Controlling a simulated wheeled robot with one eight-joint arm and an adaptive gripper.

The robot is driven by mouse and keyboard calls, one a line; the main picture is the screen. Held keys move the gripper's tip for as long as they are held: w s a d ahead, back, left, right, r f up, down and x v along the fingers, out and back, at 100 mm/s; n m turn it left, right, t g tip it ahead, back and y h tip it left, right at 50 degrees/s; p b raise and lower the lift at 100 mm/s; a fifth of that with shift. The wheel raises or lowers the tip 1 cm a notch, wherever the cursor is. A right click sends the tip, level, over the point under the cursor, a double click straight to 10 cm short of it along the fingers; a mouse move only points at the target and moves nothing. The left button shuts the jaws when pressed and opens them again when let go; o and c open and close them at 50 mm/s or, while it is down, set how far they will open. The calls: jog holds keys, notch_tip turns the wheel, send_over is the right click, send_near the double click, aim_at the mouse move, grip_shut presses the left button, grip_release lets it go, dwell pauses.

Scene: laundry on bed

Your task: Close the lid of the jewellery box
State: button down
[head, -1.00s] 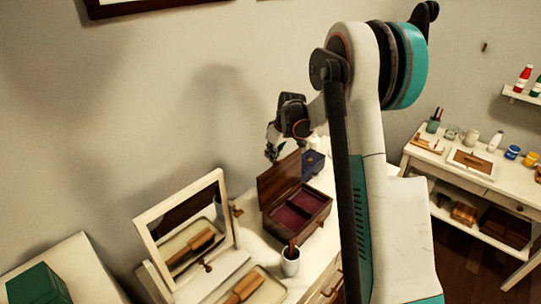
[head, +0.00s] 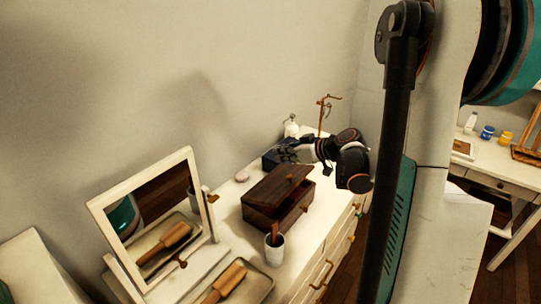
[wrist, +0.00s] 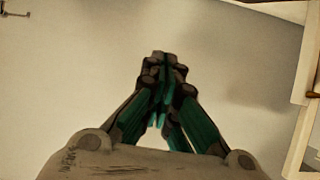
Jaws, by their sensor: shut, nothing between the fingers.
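The dark brown wooden jewellery box (head: 268,214) stands on the white dresser in the head view. Its lid (head: 279,187), with a small knob, is tilted low over the box, partly open, with a dark gap at the front right side. The red lining is hidden. My gripper (head: 288,152) is behind and above the box, near the dark blue box, and seems apart from the lid. In the wrist view my gripper (wrist: 165,62) is shut and empty, its fingertips together against a pale surface. The jewellery box does not show there.
A dark blue box (head: 272,160), a white bottle (head: 291,128) and a jewellery stand (head: 323,112) are at the dresser's far end. A cup (head: 274,248), a framed mirror (head: 150,220) and a tray with a brush (head: 228,282) are nearer. A pink oval thing (head: 242,176) lies left of the box.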

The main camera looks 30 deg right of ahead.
aim_at(298, 184)
jog(key=s+d+f+b, duration=0.1)
jog(key=s+f+b, duration=0.1)
jog(key=f, duration=0.1)
jog(key=s+d+f+b, duration=0.1)
jog(key=s+f+b, duration=0.1)
jog(key=s+b, duration=0.1)
jog(key=s+d+f+b, duration=0.1)
jog(key=s+f+b, duration=0.1)
jog(key=f, duration=0.1)
jog(key=shift+s+f, duration=0.35)
jog(key=shift+s, duration=0.05)
jog(key=shift+s+d+f+b, duration=0.1)
jog(key=shift+s+f+b, duration=0.15)
jog(key=shift+f+b, duration=0.35)
jog(key=shift+s+d+f+b, duration=0.1)
jog(key=shift+s+f+b, duration=0.1)
jog(key=shift+f+b, duration=0.3)
